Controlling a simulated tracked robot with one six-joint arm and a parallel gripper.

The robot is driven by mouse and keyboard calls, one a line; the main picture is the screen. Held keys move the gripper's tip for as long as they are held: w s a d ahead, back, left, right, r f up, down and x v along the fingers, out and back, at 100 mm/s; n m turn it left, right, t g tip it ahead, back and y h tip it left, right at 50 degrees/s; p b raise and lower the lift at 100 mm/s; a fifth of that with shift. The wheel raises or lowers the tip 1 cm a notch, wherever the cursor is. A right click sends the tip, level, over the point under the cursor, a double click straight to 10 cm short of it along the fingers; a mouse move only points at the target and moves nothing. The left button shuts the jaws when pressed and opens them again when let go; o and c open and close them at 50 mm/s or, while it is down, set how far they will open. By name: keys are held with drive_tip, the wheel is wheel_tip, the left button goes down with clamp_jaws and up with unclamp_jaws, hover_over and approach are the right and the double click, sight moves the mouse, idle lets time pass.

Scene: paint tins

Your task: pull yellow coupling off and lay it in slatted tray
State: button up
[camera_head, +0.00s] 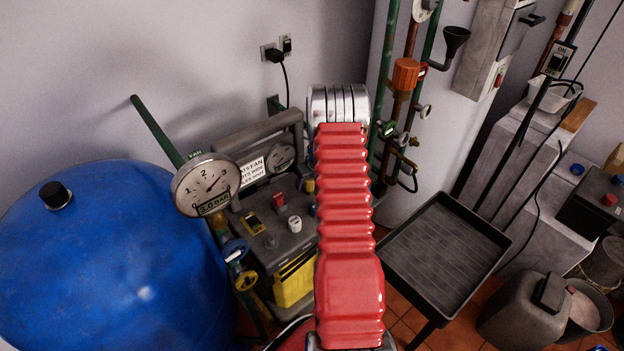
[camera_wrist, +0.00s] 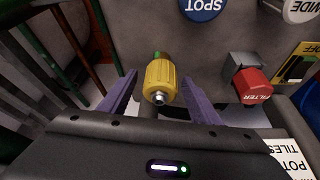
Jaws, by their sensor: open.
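The yellow coupling (camera_wrist: 160,79) is a ribbed cap with a metal nipple, sitting on a short green-ended stub in the wrist view. My gripper (camera_wrist: 161,77) is open, its purple fingers on either side of the coupling. A gap shows between each finger and the coupling, so they look apart. In the head view my red arm hides the gripper, and I cannot clearly make out the coupling. The dark slatted tray (camera_head: 445,252) stands at the right of my arm in the head view and looks empty.
A grey machine (camera_head: 285,240) with knobs stands left of my arm, beside a pressure gauge (camera_head: 205,185) and a blue tank (camera_head: 95,260). A red filter knob (camera_wrist: 251,85) is right of the coupling. Pipes (camera_head: 400,100) rise behind the tray.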

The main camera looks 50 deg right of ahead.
drive_tip(key=shift+c, duration=0.6)
drive_tip(key=c, duration=1.1)
drive_tip(key=shift+c, duration=0.2)
drive_tip(key=shift+r, duration=0.1)
drive_tip(key=shift+r, duration=0.4)
drive_tip(key=shift+r, duration=0.35)
drive_tip(key=shift+r, duration=0.3)
drive_tip(key=shift+r, duration=0.35)
drive_tip(key=shift+r, duration=0.35)
